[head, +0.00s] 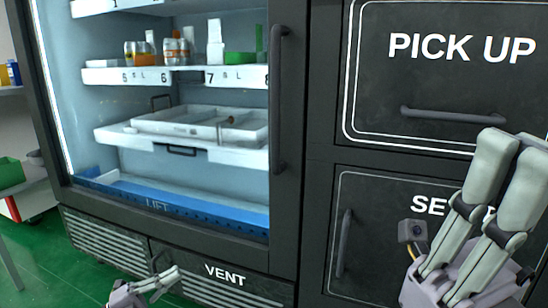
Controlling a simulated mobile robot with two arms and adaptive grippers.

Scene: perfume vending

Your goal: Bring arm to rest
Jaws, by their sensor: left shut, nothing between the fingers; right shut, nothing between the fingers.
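My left gripper (172,277) is low at the bottom left of the head view, in front of the vending cabinet's lower panel (225,290) marked VENT. Its fingers are together and hold nothing. My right gripper (512,145) is large at the right edge, pointing up in front of the drawer panels. Its two pale fingers are close together with nothing held between them. It covers part of the lower panel's lettering. I cannot tell whether either gripper touches the cabinet.
The glass cabinet door (279,100) has a vertical handle. Behind it are shelves with several bottles and a white tray (200,122) above a blue LIFT strip (170,200). The PICK UP drawer (450,70) has a horizontal handle. Green floor (50,270) is clear at lower left.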

